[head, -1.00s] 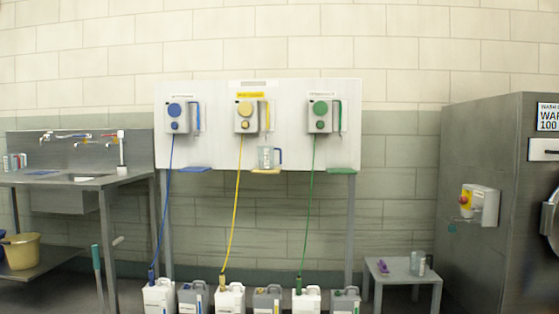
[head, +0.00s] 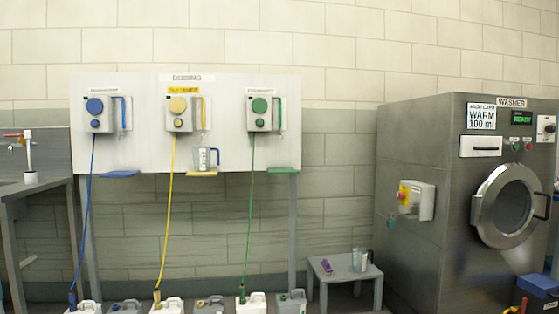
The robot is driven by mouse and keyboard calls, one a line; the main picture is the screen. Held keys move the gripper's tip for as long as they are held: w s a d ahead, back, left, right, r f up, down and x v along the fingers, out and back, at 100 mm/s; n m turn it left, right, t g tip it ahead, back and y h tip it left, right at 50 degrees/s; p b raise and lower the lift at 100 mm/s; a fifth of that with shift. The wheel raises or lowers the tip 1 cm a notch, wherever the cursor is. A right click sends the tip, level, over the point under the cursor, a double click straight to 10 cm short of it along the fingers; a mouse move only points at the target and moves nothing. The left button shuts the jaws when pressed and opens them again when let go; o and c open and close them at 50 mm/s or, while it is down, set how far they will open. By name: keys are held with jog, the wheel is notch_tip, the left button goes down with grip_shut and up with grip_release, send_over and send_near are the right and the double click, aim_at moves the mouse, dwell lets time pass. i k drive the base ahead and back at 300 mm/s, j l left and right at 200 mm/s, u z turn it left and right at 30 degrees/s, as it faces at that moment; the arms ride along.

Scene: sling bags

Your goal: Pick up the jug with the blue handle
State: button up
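A clear jug with a blue handle (head: 204,159) stands upright on the small yellow shelf (head: 201,173) under the middle dispenser. Its handle is on its right side. A second clear jug (head: 360,260) stands on the low grey table (head: 344,276) at the lower right; its handle looks grey. My gripper is not in view.
Three dispensers with blue, yellow and green knobs hang on a white panel (head: 140,149). Several white and grey canisters (head: 167,306) stand below with hoses. A purple object (head: 326,266) lies on the low table. A steel washer (head: 433,264) stands right, a sink bench (head: 35,184) left.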

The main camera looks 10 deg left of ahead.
aim_at(201, 155)
jog(key=i+j+z, duration=0.2)
jog(key=j, duration=0.3)
jog(key=i+j+z, duration=0.25)
jog(key=j, duration=0.25)
jog(key=j+z, duration=0.2)
jog(key=j, duration=0.35)
jog(key=i+j+z, duration=0.1)
jog(key=j+z, duration=0.15)
jog(key=j, duration=0.3)
